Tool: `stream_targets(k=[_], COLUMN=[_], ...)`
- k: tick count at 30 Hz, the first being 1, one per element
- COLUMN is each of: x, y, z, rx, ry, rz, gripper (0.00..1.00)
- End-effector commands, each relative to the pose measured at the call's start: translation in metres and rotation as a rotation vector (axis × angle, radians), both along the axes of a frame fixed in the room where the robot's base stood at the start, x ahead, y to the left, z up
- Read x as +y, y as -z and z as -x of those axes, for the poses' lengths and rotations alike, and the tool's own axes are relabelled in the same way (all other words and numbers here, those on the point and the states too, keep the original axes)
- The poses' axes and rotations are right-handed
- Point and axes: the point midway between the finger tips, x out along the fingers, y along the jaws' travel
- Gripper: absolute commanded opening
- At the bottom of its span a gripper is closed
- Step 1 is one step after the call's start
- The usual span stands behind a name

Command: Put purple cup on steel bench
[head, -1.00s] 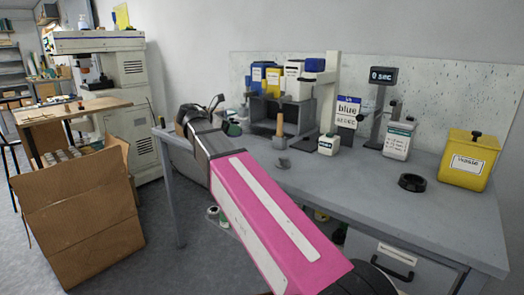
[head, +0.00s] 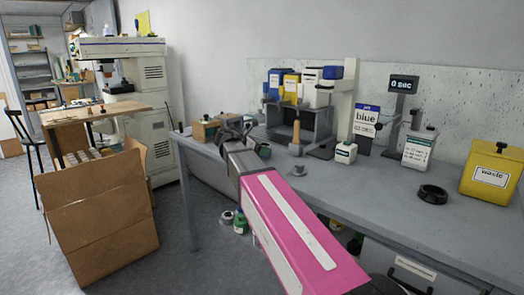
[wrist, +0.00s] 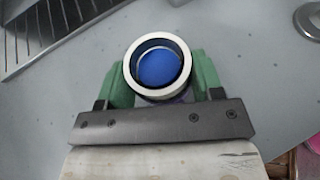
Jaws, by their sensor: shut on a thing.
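My gripper (wrist: 163,90) has green fingers, one on each side of a round cup (wrist: 158,68). It is shut on the cup. The cup has a white rim and a blue inside, and a little purple shows on its outer wall below the rim. In the head view my gripper (head: 245,132) is at the left part of the grey steel bench (head: 370,200), and the cup cannot be made out there. The grey bench top also shows under the cup in the wrist view (wrist: 250,75); whether the cup touches it cannot be told.
A wooden box (head: 205,130) stands on the bench's left end. A wooden-handled tool (head: 296,135), a small white bottle (head: 345,152), a black ring (head: 432,192) and a yellow waste bin (head: 490,172) stand farther right. A cardboard box (head: 98,212) is on the floor at left.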

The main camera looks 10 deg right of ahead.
Motion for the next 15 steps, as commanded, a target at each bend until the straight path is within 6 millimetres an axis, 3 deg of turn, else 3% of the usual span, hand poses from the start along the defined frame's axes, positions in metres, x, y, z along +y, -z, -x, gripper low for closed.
stream_targets(k=[12, 13, 15], x=[0.0001, 0.0002, 0.0002], y=[0.0055, 0.0053, 0.0051], z=[0.0000, 0.0000, 0.0000], rx=[0.001, 0.001, 0.001], ry=[0.000, 0.000, 0.000], rz=[0.001, 0.000, 0.000], gripper=[0.24, 0.70, 0.86])
